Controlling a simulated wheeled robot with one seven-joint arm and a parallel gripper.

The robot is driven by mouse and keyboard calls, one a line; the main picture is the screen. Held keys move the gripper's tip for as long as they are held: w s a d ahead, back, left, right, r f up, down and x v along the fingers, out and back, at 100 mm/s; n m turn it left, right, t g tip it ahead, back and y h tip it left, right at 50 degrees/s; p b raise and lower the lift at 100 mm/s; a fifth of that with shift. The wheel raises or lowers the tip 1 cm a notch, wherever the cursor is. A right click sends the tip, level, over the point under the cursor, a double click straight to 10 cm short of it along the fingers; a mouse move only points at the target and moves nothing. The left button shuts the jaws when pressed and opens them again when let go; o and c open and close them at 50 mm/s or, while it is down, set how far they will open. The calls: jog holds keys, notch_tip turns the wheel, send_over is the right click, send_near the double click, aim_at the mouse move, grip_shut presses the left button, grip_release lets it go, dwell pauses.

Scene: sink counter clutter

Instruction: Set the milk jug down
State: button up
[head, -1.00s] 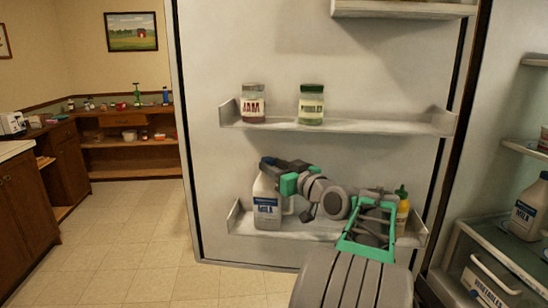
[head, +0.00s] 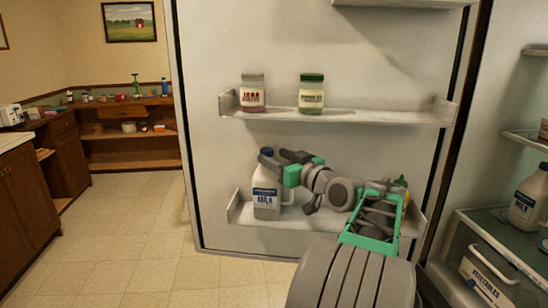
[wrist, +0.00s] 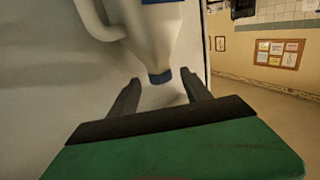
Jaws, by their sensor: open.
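The milk jug (head: 267,195), white with a blue cap and a blue label, stands upright on the lower door shelf (head: 320,238), near its left end. My gripper (head: 284,156) is open, just right of the jug's top. In the wrist view, the jug (wrist: 160,30) appears upside down. Its blue cap shows between and beyond the two spread fingertips of my gripper (wrist: 160,80), with visible space at both sides. The jug's handle is at the left in that view.
A jam jar (head: 252,94) and a green-lidded jar (head: 312,94) stand on the shelf above. A yellow bottle (head: 404,190) is partly hidden behind my arm. Another milk jug (head: 527,200) and a vegetable drawer (head: 488,280) are in the fridge at right. Open floor lies left.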

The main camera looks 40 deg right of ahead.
jog(key=s+a+b, duration=0.1)
jog(key=s, duration=1)
jog(key=w+a+f+g+y, duration=0.1)
jog(key=w+a+f+g, duration=0.2)
jog(key=a+f, duration=0.4)
jog(key=w+a+f+n+g+y, duration=0.1)
jog(key=w+a+f+g, duration=0.15)
jog(key=a+f, duration=0.45)
jog(key=w+a+f+g+y, duration=0.1)
jog(key=w+a+f+g, duration=0.3)
jog(key=a, duration=0.5)
jog(key=s+a+f+g, duration=0.3)
jog(key=s+a+f, duration=0.3)
jog(key=s+f, duration=0.1)
jog(key=s+a+f+g+h, duration=0.1)
jog(key=s+a+f+g, duration=0.2)
jog(key=s+a+f, duration=0.3)
jog(key=s+f, duration=0.1)
jog(key=s, duration=0.2)
jog(key=shift+s, duration=0.3)
jog(key=shift+a+g, duration=0.1)
jog(key=shift+g, duration=0.15)
